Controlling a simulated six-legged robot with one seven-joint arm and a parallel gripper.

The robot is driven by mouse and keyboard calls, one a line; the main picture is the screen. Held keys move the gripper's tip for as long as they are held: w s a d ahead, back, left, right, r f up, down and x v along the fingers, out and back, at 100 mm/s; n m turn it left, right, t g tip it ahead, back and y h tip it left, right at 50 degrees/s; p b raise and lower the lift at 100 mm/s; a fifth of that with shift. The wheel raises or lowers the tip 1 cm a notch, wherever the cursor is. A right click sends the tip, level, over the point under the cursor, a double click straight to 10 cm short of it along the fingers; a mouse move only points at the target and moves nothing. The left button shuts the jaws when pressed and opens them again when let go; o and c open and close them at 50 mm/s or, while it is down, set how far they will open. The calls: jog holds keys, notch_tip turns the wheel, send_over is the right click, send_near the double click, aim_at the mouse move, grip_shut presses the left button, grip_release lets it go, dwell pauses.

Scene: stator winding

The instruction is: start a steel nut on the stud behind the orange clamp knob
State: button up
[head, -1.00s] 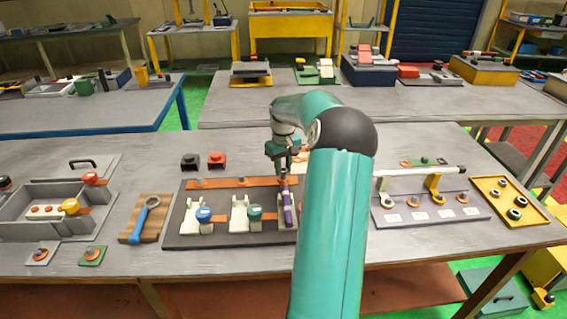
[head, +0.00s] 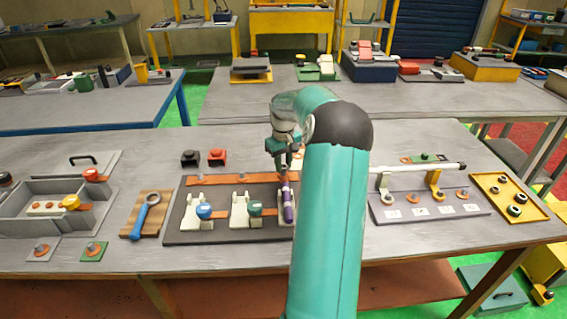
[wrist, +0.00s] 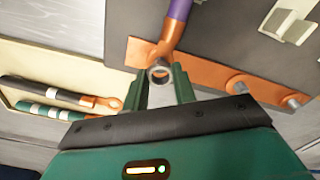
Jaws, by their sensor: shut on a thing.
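In the wrist view my gripper (wrist: 162,88) is shut on a grey steel nut (wrist: 159,73). The nut sits at the ring of a copper lug (wrist: 166,54) with a purple sleeve (wrist: 179,10), at the end of a copper bar (wrist: 205,73). The stud under the nut is hidden; I cannot tell whether the nut touches it. In the head view my gripper (head: 284,168) is over the rear bar (head: 230,180), behind the purple piece (head: 288,205). I make out no orange clamp knob there; my arm hides the area to the right.
Bare studs (wrist: 237,86) stand along the bar. Clamps with a blue knob (head: 204,211) and a teal knob (head: 256,208) are on the dark board. Two striped cables (wrist: 55,95) lie beside the gripper in the wrist view.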

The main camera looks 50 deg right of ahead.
jog(key=shift+f, duration=0.8)
dwell(1.6)
jog(key=m, duration=0.3)
jog(key=shift+a, duration=0.1)
jog(key=m, duration=0.3)
jog(key=o, duration=0.9)
jog(key=shift+o, duration=0.2)
jog(key=shift+r, duration=3.55)
